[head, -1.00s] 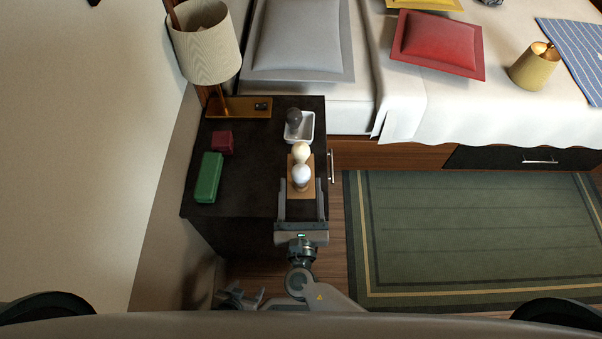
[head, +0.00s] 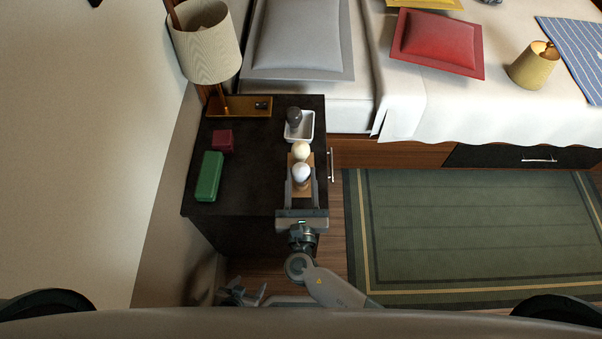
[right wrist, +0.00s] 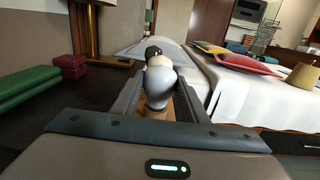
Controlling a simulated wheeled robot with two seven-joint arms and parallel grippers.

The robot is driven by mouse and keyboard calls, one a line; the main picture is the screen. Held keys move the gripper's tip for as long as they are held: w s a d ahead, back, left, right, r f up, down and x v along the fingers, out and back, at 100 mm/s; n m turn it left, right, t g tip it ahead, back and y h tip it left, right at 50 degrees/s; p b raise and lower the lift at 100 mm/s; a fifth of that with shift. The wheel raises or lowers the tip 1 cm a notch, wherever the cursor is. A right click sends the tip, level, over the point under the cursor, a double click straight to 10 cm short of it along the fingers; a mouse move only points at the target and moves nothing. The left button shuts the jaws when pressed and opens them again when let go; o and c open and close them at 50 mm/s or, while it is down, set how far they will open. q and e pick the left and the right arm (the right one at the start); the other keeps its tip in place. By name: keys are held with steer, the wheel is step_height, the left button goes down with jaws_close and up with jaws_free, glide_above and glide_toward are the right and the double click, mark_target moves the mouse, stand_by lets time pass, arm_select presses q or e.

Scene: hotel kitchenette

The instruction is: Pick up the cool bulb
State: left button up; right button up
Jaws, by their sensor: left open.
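The cool bulb (head: 301,174) is bluish-white and stands at the near end of a small wooden holder (head: 294,157) on the dark nightstand. It also shows in the right wrist view (right wrist: 154,91), straight ahead. A cream bulb (head: 301,151) stands just behind it on the same holder. My right gripper (head: 302,180) has its two fingers in against the sides of the cool bulb, which is still over the holder. The bulb's lower part is partly hidden. My left gripper (head: 241,293) is open and empty, low in front of the nightstand.
A white dish (head: 306,130) with a dark bulb (head: 294,116) lies behind the holder. A green box (head: 208,177), a dark red box (head: 222,141) and a lamp (head: 206,50) stand on the left of the nightstand (head: 250,180). The bed is behind, to the right.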

steer(key=shift+r, duration=0.1)
steer(key=shift+r, duration=0.75)
step_height(320, 180, up, 3)
steer(key=shift+f, duration=0.2)
arm_select(q)
steer(key=shift+w+d+r+t+h+p, duration=0.15)
steer(key=shift+w+d+r+t+p, duration=0.05)
steer(key=shift+w+d+r+p, duration=0.2)
steer(key=shift+w+d+r+t+h+p, duration=0.2)
steer(key=shift+d+r, duration=0.1)
steer(key=shift+d, duration=0.2)
arm_select(e)
steer(key=d+r, duration=0.2)
steer(key=d, duration=0.1)
steer(key=w+d+r, duration=0.1)
steer(key=d+r, duration=0.1)
steer(key=d, duration=0.2)
steer(key=w+d+r, duration=0.1)
steer(key=d+r, duration=0.1)
steer(key=d, duration=0.2)
steer(key=shift+d+r, duration=0.2)
steer(key=shift+r, duration=0.2)
arm_select(q)
steer(key=shift+a, duration=0.1)
